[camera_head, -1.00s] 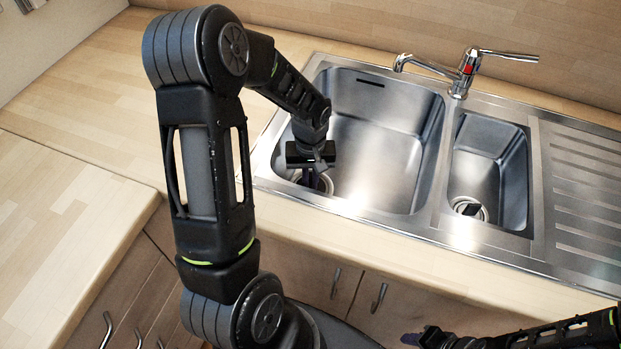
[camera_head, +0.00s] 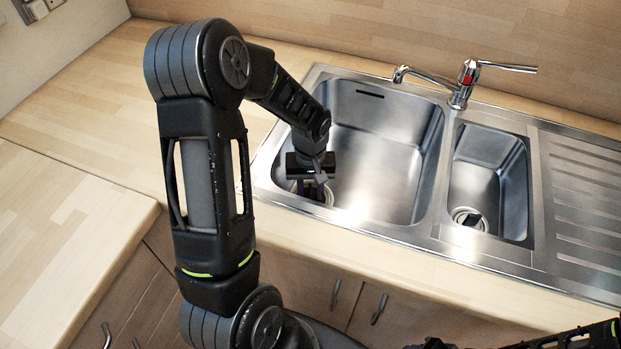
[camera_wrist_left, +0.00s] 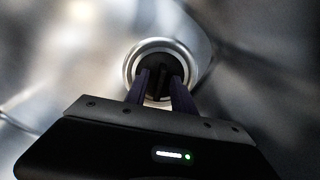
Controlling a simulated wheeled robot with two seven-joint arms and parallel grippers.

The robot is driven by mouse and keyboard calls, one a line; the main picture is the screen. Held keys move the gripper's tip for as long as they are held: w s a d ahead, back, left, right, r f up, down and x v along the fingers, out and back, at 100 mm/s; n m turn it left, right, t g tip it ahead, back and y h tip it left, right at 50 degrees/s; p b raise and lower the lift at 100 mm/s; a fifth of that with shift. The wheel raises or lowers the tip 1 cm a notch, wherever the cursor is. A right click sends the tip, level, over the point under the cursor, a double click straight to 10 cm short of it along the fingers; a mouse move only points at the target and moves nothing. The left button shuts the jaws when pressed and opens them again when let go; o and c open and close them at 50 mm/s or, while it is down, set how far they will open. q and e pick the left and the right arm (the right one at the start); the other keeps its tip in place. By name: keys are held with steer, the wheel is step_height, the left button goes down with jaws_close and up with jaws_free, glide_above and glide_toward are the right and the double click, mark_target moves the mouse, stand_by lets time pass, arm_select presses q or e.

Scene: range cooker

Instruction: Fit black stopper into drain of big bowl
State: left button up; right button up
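My left gripper (camera_head: 312,192) points down into the front left corner of the big bowl (camera_head: 385,150), over its drain (camera_head: 328,195). In the left wrist view its two purple fingers (camera_wrist_left: 160,97) stand apart, with a gap between them. The black stopper (camera_wrist_left: 158,72) shows as a dark shape between and beyond the fingertips, inside the pale drain ring (camera_wrist_left: 134,62). It appears to sit within the ring; how deep or level it is I cannot tell. In the head view the gripper hides it. Only a dark part of my right gripper shows at the bottom edge; its fingers are out of frame.
A small bowl (camera_head: 490,170) lies to the right, with a black piece (camera_head: 471,219) at its drain. The tap (camera_head: 462,88) stands behind the bowls. The ribbed drainboard (camera_head: 585,210) is at the right. The wooden worktop (camera_head: 60,180) at the left is clear.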

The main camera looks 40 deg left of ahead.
mark_target(310, 191)
arm_select(q)
step_height(310, 191, up, 12)
steer(key=b, duration=0.1)
stand_by(1.0)
